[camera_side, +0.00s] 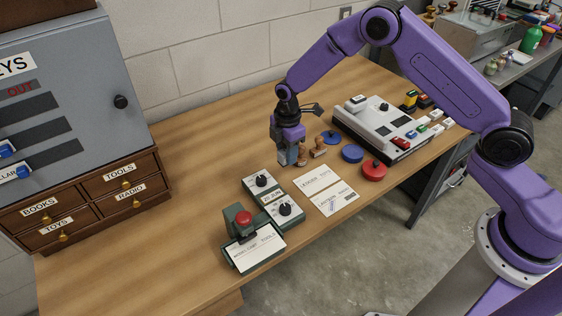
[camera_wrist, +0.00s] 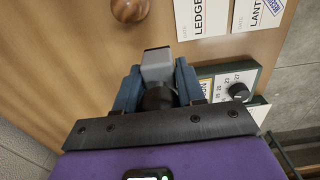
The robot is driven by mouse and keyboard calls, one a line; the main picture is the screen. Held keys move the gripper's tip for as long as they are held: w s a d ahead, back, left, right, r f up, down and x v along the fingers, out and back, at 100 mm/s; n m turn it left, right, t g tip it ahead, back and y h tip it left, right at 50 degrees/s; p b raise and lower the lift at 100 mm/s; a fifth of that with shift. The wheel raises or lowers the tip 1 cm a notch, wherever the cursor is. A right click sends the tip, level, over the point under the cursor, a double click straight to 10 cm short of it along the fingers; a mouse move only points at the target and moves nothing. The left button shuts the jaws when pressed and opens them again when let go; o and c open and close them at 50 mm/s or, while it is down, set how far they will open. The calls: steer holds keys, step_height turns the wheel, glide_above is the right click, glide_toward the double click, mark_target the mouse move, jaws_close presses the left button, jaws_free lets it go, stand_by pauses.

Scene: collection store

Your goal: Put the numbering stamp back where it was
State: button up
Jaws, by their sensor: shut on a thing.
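My gripper (camera_side: 289,160) points down just above or at the wooden table, left of the wooden-handled stamps. In the wrist view its blue fingers are shut on a grey block with a dark round part, which I take to be the numbering stamp (camera_wrist: 157,62). The fingers mostly hide the stamp in the side view. I cannot tell whether it touches the table. Two wooden-handled stamps (camera_side: 318,148) stand close to the right of my gripper; a round wooden knob (camera_wrist: 130,9) shows in the wrist view.
A dial box (camera_side: 262,182) and a second dial box (camera_side: 285,210) stand in front. Two cards (camera_side: 330,195) lie right of them. A blue pad (camera_side: 352,153) and a red pad (camera_side: 374,170) lie right. A grey console (camera_side: 378,122) stands behind. The table's left middle is clear.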

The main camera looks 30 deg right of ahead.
steer(key=shift+w+a+f, duration=0.15)
steer(key=shift+w+f, duration=0.4)
steer(key=shift+f, duration=0.2)
steer(key=shift+w+a+f, duration=0.15)
steer(key=shift+w+f, duration=0.4)
steer(key=shift+f, duration=1.5)
steer(key=shift+f, duration=0.1)
steer(key=o, duration=0.9)
steer(key=shift+r, duration=6.1)
steer(key=shift+s+r, duration=0.1)
steer(key=shift+s, duration=0.05)
